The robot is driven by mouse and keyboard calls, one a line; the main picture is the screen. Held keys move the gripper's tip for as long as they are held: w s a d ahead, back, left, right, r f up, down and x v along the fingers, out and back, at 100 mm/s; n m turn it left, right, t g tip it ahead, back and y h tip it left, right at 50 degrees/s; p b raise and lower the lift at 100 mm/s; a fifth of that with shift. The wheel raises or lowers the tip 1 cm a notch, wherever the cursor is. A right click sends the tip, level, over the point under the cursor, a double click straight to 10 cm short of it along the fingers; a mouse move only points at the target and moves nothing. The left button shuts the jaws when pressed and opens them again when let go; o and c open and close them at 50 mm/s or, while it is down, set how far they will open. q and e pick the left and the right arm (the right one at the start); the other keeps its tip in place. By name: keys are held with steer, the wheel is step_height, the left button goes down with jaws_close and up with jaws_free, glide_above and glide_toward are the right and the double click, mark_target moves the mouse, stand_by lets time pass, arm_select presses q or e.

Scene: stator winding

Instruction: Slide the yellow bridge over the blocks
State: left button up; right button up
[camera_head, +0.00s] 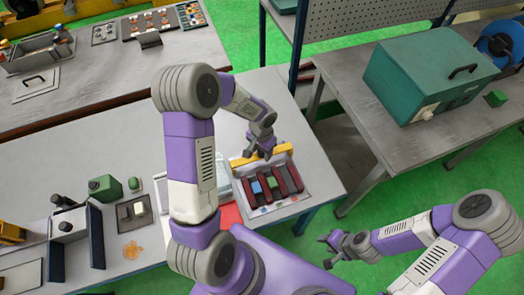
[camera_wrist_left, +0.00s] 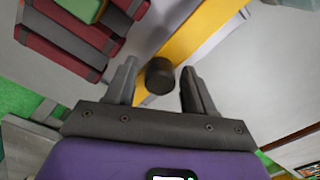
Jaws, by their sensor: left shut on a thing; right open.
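The yellow bridge (camera_head: 283,149) lies along the far side of the block tray (camera_head: 300,197), just behind the blocks. In the left wrist view the bridge (camera_wrist_left: 205,32) runs diagonally, with a dark round knob (camera_wrist_left: 160,76) on it. My left gripper (camera_head: 262,152) is at the bridge, shut on it with the knob between the fingers (camera_wrist_left: 160,88). The tray holds a blue block (camera_head: 257,187) and a green block (camera_head: 272,183) between dark red blocks (camera_head: 293,178). The bridge is beside the blocks, not over them. My right gripper (camera_head: 333,246) is open and empty, off the table's right side.
A red and white panel (camera_head: 230,214) lies left of the tray, partly behind my left arm. A green machine box (camera_head: 425,75) stands on the right bench. Green parts and dark fixtures stand at the table's left. The tray sits near the table's right edge.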

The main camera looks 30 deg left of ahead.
mark_target(272, 181)
arm_select(q)
steer(key=shift+s+d+b, duration=0.9)
steer(key=shift+s+d, duration=0.25)
steer(key=shift+d, duration=0.2)
steer(key=shift+s+d+b, duration=0.85)
steer(key=shift+s+d, duration=0.25)
steer(key=shift+d, duration=0.25)
steer(key=shift+s+d+b, duration=0.9)
steer(key=shift+s+d, duration=0.25)
steer(key=shift+d, duration=0.2)
steer(key=o, duration=0.4)
step_height(272, 181, up, 6)
steer(key=p, duration=0.4)
